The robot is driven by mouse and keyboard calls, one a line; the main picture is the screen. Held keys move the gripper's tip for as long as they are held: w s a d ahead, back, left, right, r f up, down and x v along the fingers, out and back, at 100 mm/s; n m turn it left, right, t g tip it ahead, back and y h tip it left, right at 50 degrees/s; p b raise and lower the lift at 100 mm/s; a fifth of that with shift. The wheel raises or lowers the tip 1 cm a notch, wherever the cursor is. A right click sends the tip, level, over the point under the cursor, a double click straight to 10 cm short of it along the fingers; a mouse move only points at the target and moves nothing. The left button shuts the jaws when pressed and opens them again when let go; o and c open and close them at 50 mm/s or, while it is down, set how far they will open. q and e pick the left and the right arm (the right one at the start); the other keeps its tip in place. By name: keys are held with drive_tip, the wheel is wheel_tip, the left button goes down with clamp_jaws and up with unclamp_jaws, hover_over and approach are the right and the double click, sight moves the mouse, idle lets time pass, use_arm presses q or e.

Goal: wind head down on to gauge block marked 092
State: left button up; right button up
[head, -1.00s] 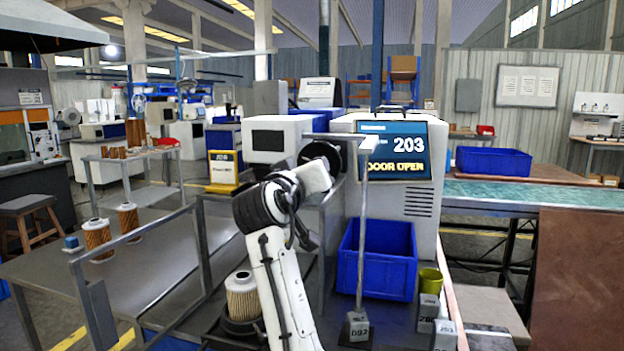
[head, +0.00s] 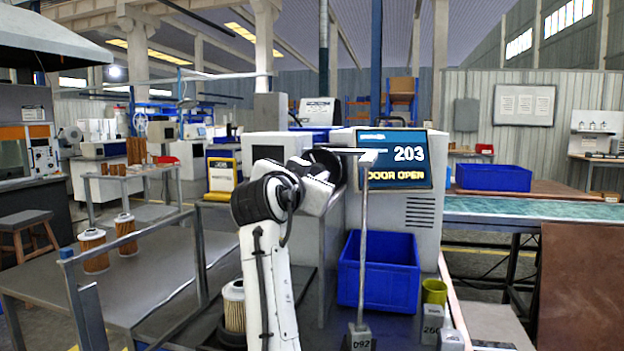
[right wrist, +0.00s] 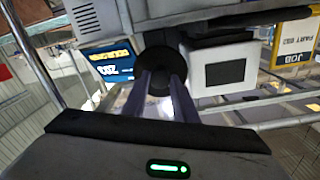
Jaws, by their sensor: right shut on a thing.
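My right gripper (head: 328,168) is at the dark round handwheel (head: 335,160) beside the machine with the screen. In the right wrist view its fingers (right wrist: 165,92) reach to the black wheel (right wrist: 156,66) and are shut on it. The gauge block marked 092 (head: 359,339) stands low in the head view, at the foot of a thin grey upright rod (head: 364,240). A crossbar (head: 345,151) joins the rod's top. I cannot tell whether rod and block touch. The screen (head: 392,160) reads 203 and DOOR OPEN. My left gripper is out of view.
Other gauge blocks, one marked 260 (head: 432,330), stand to the right of 092. A pleated filter cartridge (head: 234,304) stands left of my right arm. A metal rail (head: 135,238) crosses the left.

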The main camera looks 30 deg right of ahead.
drive_tip(key=shift+m, duration=0.3)
drive_tip(key=o, duration=1)
drive_tip(key=shift+o, duration=0.2)
wheel_tip(320, 180, up, 10)
drive_tip(key=p, duration=0.1)
